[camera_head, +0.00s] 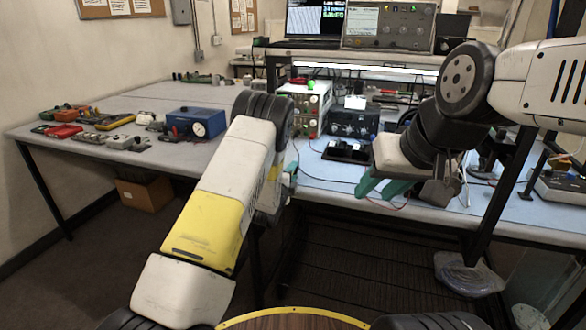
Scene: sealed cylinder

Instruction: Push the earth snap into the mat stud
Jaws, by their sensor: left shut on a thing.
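My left gripper (290,170) is at the front edge of the bench, mostly hidden behind my white and yellow forearm; a bit of teal finger shows. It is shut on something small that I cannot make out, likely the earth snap. A thin dark and red cord (340,192) curves from beside it across the mat towards my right gripper. My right gripper (381,188) has teal fingers spread apart, with nothing seen between them, over the front edge. The light blue mat (335,172) covers the bench top. I cannot make out the mat stud.
A black tray (346,152) lies on the mat behind the grippers. Bench instruments (355,122) stand behind it. A dark post stands at right.

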